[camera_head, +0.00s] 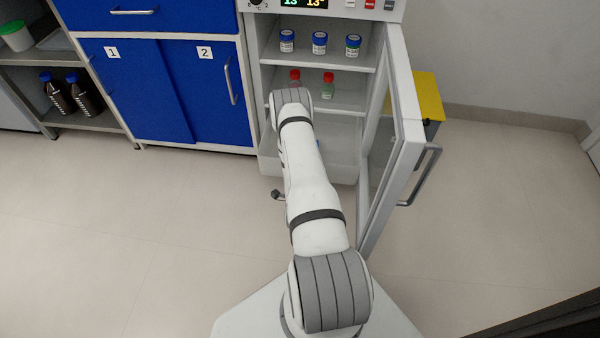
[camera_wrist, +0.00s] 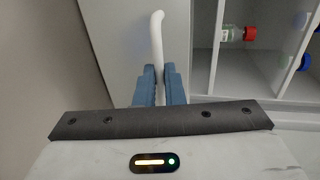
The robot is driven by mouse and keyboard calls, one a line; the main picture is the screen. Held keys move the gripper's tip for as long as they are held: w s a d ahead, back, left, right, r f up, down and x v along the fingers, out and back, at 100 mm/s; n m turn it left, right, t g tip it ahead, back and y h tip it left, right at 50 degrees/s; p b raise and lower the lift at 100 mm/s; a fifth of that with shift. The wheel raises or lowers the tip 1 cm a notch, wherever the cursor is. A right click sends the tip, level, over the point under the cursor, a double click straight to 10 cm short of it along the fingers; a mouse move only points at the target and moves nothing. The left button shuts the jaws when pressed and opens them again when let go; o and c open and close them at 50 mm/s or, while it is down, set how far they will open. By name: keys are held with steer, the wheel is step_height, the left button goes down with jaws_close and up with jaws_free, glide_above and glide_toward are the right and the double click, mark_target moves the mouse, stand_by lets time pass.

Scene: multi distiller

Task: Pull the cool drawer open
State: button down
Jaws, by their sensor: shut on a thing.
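The cool drawer is the pale front (camera_head: 340,172) at the bottom of the open cooling cabinet, below the shelves; my arm covers much of it in the head view. In the wrist view the drawer front (camera_wrist: 118,40) is a plain grey panel with a white curved bar handle (camera_wrist: 157,38). My gripper (camera_wrist: 157,82) has its blue fingers closed on this handle, one on each side. In the head view the gripper is mostly hidden behind my arm. I cannot tell how far out the drawer is.
The cabinet's glass door (camera_head: 392,150) stands open to the right, close to my arm. Blue-capped jars (camera_head: 320,42) and red-capped bottles (camera_head: 328,84) stand on the shelves above. The floor in front is clear.

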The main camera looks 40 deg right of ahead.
steer(key=shift+s+d, duration=0.15)
steer(key=shift+s, duration=0.1)
steer(key=c, duration=1.8)
jaws_free()
steer(key=shift+w, duration=0.1)
steer(key=p+v, duration=0.2)
steer(key=v, duration=0.6)
steer(key=shift+w+f, duration=0.1)
